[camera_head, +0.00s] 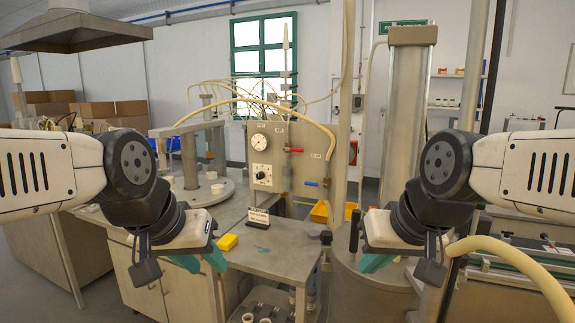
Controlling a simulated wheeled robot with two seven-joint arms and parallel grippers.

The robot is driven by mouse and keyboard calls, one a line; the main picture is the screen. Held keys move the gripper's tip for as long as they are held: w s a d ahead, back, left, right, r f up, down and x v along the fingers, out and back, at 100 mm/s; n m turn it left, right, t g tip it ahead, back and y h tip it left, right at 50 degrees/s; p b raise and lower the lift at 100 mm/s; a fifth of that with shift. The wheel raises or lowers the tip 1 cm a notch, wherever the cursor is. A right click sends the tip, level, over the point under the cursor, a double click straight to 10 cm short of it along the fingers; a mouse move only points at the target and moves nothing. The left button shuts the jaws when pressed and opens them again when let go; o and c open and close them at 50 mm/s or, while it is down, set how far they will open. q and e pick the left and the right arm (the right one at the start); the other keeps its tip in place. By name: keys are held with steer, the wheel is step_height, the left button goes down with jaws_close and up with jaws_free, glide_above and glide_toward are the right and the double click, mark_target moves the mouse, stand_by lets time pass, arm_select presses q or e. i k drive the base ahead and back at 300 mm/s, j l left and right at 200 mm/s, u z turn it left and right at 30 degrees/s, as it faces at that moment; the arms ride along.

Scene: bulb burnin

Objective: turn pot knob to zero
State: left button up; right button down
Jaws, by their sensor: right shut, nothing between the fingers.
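A grey upright control panel (296,162) stands at the back of the metal bench. It carries a round white gauge (260,149) and, below it, a white plate with a small dark knob (261,174). The knob's pointer is too small to read. My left gripper (201,261) is in front of the bench, left of and below the panel; its teal fingers look apart and empty. My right gripper (376,263) is right of and below the panel, with its teal fingers shut and empty. Both grippers are well clear of the knob.
The panel also has a red-handled valve (294,150) and a blue-handled valve (313,184). A tall metal column (404,110) stands right of the panel. The bench front between my grippers is mostly clear.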

mark_target(260, 175)
steer(key=i+j+z, duration=0.35)
steer(key=j, duration=0.2)
steer(key=j+z, duration=0.15)
steer(key=j, duration=0.15)
steer(key=i+j+z, duration=0.2)
steer(key=j, duration=0.15)
steer(key=k+l, duration=0.05)
